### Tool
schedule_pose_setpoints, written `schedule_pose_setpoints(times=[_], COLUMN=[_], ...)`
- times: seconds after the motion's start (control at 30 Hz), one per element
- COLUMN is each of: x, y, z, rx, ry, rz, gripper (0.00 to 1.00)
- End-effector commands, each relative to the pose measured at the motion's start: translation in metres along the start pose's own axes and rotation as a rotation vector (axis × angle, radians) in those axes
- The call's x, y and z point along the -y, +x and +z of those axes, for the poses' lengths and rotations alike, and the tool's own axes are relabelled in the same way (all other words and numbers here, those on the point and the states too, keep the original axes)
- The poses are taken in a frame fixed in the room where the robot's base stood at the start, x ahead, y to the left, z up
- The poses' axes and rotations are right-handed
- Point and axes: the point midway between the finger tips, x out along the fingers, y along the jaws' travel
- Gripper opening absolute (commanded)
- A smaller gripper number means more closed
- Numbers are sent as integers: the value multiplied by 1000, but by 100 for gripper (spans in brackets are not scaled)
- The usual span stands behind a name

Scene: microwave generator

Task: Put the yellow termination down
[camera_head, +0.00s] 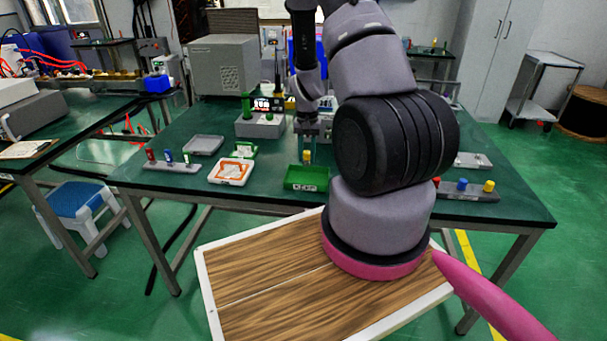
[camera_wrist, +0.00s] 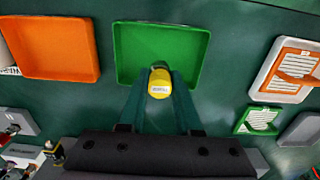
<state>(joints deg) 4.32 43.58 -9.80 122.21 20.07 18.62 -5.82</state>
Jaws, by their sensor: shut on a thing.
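The yellow termination (camera_head: 307,157) is a small yellow cylinder, held upright between the fingers of my gripper (camera_head: 307,147). In the wrist view the yellow termination (camera_wrist: 159,86) shows its round end with a white label, and the fingers of my gripper (camera_wrist: 160,76) close on it from both sides. A shallow green tray (camera_head: 306,185) with a label on its front lies on the bench below. In the wrist view the green tray (camera_wrist: 128,55) shows behind the termination and looks empty. I cannot tell the exact gap between termination and tray floor.
An orange tray (camera_wrist: 45,60) lies beside the green one. A white tray with an orange frame (camera_head: 231,172) and a small green tray (camera_head: 244,150) stand to the left. A rack (camera_head: 470,194) with coloured pieces is at right, another rack (camera_head: 172,166) at left.

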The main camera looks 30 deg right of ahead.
Motion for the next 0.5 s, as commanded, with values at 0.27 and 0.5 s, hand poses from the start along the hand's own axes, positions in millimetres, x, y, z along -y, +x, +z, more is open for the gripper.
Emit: schedule_pose_setpoints(times=[0.27,0.5], x=[0,1], y=[26,59], z=[0,0], rx=[1,1], ry=[-2,-1], rz=[0,-1], gripper=[0,0])
